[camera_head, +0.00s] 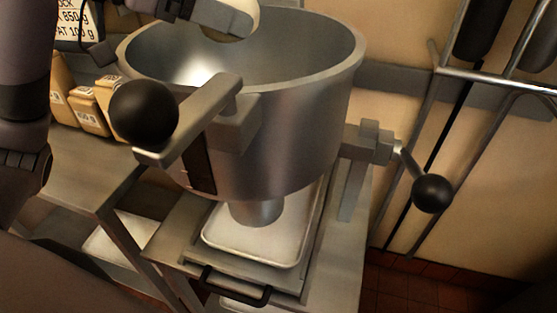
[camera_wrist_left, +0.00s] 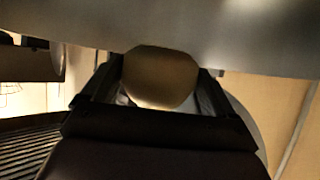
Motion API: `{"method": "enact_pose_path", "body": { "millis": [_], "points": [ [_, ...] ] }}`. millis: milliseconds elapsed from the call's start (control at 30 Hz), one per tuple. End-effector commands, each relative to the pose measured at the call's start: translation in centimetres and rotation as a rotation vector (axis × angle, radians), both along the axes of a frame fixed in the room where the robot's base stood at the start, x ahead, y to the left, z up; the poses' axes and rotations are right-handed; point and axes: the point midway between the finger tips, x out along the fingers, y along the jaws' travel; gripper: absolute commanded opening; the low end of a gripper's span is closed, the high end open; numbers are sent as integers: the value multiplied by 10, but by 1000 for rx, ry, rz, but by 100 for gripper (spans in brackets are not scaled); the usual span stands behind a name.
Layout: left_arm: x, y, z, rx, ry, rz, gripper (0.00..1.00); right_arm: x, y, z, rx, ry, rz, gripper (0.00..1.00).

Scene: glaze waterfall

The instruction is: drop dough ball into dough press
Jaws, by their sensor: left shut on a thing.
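The dough press (camera_head: 300,130) is a large grey metal bowl, open at the top, with a spout below. Its wall fills the top of the left wrist view (camera_wrist_left: 230,40). My left gripper (camera_head: 205,10) is at the top of the head view, partly cut off by the frame edge. It is shut on the pale, rounded dough ball (camera_head: 236,18). The ball sits between the dark fingers in the left wrist view (camera_wrist_left: 160,78). In the head view the ball overlaps the far part of the bowl's opening; its exact height over the rim is unclear. My right gripper is not in view.
Black knobs on levers stick out at the press's front left (camera_head: 143,112) and right (camera_head: 432,193). A pale tray (camera_head: 255,240) lies under the spout. Brown packages (camera_head: 88,108) stand on the metal table at left. A metal rack (camera_head: 490,85) stands at right.

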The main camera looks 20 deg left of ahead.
Motion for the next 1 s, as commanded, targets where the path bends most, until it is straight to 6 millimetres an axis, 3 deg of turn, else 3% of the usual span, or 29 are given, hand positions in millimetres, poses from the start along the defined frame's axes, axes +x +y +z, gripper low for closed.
{"method": "enact_pose_path", "body": {
  "millis": [100, 133, 167, 467, 800, 1000],
  "points": [
    [0, 0, 1, -1, -2, 1, 48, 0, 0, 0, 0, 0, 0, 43],
    [0, 0, 1, -1, -2, 1, 97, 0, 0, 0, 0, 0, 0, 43],
    [0, 0, 1, -1, -2, 1, 100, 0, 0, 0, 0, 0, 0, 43],
    [-3, 4, 2, 1, -1, 3, 100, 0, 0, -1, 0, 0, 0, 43],
    [-37, 34, 27, -1, -2, 4, 100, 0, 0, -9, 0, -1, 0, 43],
    [-47, 42, 35, -1, -2, 1, 100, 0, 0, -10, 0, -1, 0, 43]
  ]
}}
